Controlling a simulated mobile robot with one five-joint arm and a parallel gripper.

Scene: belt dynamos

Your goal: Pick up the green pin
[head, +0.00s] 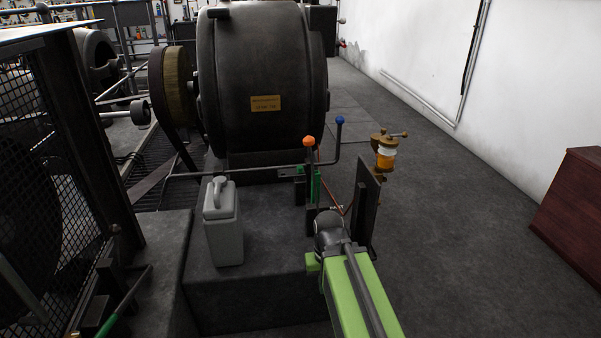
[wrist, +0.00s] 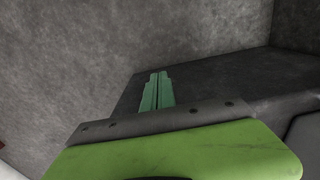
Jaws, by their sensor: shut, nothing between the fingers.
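My gripper (wrist: 156,92) shows in the wrist view with its two green fingers together, shut and empty, in front of dark grey surfaces. No separate green pin shows in that view. In the head view my lime-green arm reaches in from the bottom, and I cannot make out the fingertips for certain. A small upright green piece (head: 316,184) shows behind the arm's end, beside the orange-knobbed lever; I cannot tell whether it is the pin or part of my gripper. A rod with a green grip (head: 112,318) shows at the lower left. I cannot tell which is the pin.
A grey canister (head: 223,225) stands on the dark plinth left of my arm. The orange-knobbed lever (head: 309,160), a blue-knobbed rod (head: 338,140) and an oiler on a post (head: 384,150) stand near. The dynamo (head: 262,65) is behind.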

